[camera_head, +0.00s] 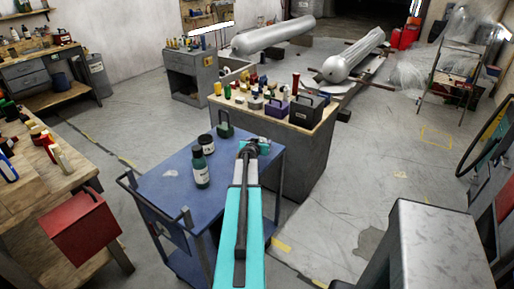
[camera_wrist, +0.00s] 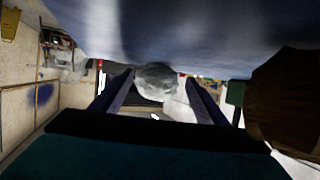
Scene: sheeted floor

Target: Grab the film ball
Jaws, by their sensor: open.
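The film ball (camera_wrist: 155,84) is a pale, crumpled, greyish lump. In the wrist view it appears between the two dark fingers of my gripper (camera_wrist: 160,77), close to the left fingertip and with a small gap on the right. The fingers stand apart, so my gripper is open. The ball appears against the blue cart top (camera_wrist: 200,40), which fills the upper part of that view. In the head view my gripper (camera_head: 262,146) is over the far right corner of the blue cart (camera_head: 165,200). I cannot make out the ball there; my arm may hide it.
On the cart stand a green bottle (camera_head: 201,168), a dark jar (camera_head: 206,144) and a green block-like item (camera_head: 224,129). A pale flat patch (camera_head: 171,173) lies near the bottle. A wooden-topped cabinet (camera_head: 310,118) with tools stands just behind the cart. Open floor lies to the right.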

